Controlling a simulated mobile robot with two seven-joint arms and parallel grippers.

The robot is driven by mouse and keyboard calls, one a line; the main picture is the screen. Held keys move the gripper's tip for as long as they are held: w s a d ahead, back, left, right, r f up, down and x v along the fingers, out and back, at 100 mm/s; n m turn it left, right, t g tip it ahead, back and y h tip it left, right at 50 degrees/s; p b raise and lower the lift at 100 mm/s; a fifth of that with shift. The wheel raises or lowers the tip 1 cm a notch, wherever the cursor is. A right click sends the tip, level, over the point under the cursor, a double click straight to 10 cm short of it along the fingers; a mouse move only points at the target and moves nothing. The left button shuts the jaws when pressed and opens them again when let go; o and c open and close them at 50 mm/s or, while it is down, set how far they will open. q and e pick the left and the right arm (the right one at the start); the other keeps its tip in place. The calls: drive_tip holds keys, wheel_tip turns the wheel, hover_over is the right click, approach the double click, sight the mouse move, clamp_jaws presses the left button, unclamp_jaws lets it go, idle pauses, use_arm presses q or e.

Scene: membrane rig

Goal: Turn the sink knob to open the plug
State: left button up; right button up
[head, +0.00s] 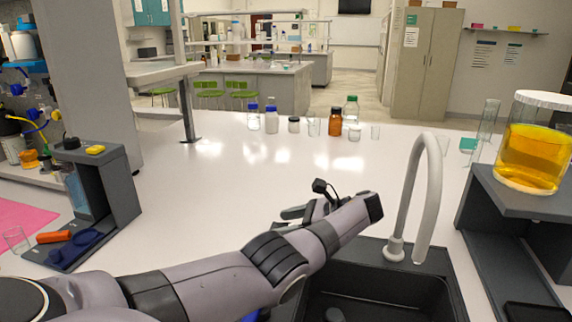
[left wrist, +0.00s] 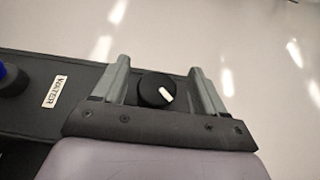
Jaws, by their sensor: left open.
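The black round sink knob (left wrist: 151,88) with a white pointer mark shows in the left wrist view, on a dark panel. My left gripper (left wrist: 160,68) is open, with one finger on each side of the knob; I cannot tell whether they touch it. In the head view my left gripper (head: 296,212) is at the back left of the black sink (head: 385,286), mostly behind my own arm, and the knob is hidden. A dark round piece (head: 335,314) shows in the basin, partly cut off; I cannot tell whether the plug is open. My right gripper is not in view.
A label reading WATER (left wrist: 55,91) and a blue knob (left wrist: 8,76) are left of the sink knob. The grey faucet (head: 430,200) rises behind the sink. A dark stand (head: 480,215) bears a jar of yellow liquid (head: 533,155). Bottles (head: 335,123) stand at the back; the middle bench is clear.

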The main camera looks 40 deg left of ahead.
use_arm(q)
drive_tip(key=shift+s+r+p, duration=0.1)
drive_tip(key=shift+r+p, duration=0.2)
drive_tip(key=shift+r, duration=1.95)
wheel_tip(320, 180, up, 14)
drive_tip(key=shift+a+r, duration=0.15)
drive_tip(key=shift+s, duration=0.1)
